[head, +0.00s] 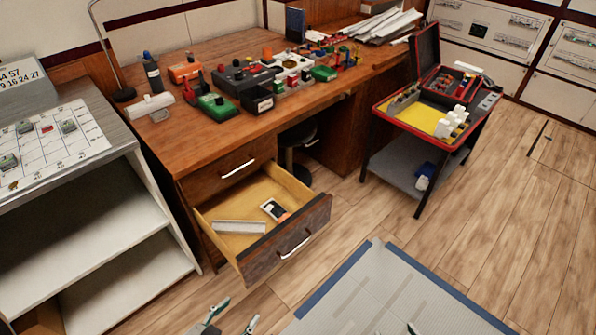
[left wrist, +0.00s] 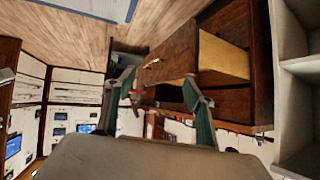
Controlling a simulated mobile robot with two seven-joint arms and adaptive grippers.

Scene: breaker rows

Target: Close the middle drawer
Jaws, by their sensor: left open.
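The wooden desk (head: 205,150) has a closed upper drawer (head: 215,176) with a metal handle. The drawer below it, taken as the middle drawer (head: 272,262), is pulled far out, with a bar handle (head: 294,244) on its front. Anything below is hidden. In the left wrist view the open drawer (left wrist: 172,55) shows its dark front and pale yellow side, beyond the fingers. My left gripper (head: 232,320) is open and empty at the bottom edge, in front of and apart from the drawer; its fingers also show in the left wrist view (left wrist: 158,98). A small tip (head: 411,328) at the bottom edge may be my right gripper.
A phone-like device (head: 274,210) and a pale strip (head: 239,227) lie inside the drawer. A shelf unit (head: 120,215) stands close at left. A grey mat (head: 385,295) lies at right. A cart (head: 410,165) stands farther back. Bare floor lies between.

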